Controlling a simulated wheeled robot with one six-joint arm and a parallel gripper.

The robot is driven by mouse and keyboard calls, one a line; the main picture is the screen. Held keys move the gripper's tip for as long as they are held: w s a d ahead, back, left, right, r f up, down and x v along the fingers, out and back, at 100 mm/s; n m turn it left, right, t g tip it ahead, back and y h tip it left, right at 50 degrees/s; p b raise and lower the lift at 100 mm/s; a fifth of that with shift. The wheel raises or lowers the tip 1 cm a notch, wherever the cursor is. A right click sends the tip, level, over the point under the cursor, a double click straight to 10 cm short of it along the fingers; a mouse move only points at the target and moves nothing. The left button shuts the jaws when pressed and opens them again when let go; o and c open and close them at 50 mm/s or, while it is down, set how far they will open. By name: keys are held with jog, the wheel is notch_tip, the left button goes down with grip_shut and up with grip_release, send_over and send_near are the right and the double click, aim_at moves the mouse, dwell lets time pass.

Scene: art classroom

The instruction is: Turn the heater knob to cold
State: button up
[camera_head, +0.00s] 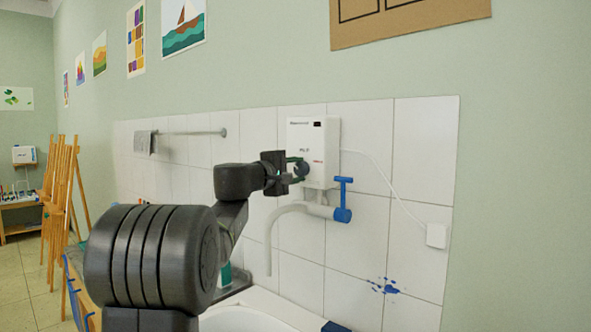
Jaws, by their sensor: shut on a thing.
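A white wall heater (313,137) with a small dark display hangs on the white tiles right of the picture's middle. Its dark round knob (302,169) sits on the lower left of its front. My gripper (296,170) reaches in from the left and is shut on the knob, with green-tinted fingertips. The gripper and my arm hide part of the knob, so its pointer and setting cannot be read.
A white spout (270,237) and a blue tap handle (343,198) are below the heater. A white basin (262,309) lies under them. A towel rail (190,133) is to the left, easels (62,205) stand farther left, and a cable runs to a wall box (437,236).

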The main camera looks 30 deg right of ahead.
jog(key=shift+n, duration=0.9)
jog(key=o, duration=1)
jog(key=shift+a, duration=0.15)
jog(key=b+v, duration=0.1)
jog(key=v, duration=1.2)
jog(key=shift+s+a+b, duration=0.1)
jog(key=shift+a+b, duration=0.15)
jog(key=shift+b, duration=0.05)
jog(key=shift+d, duration=0.1)
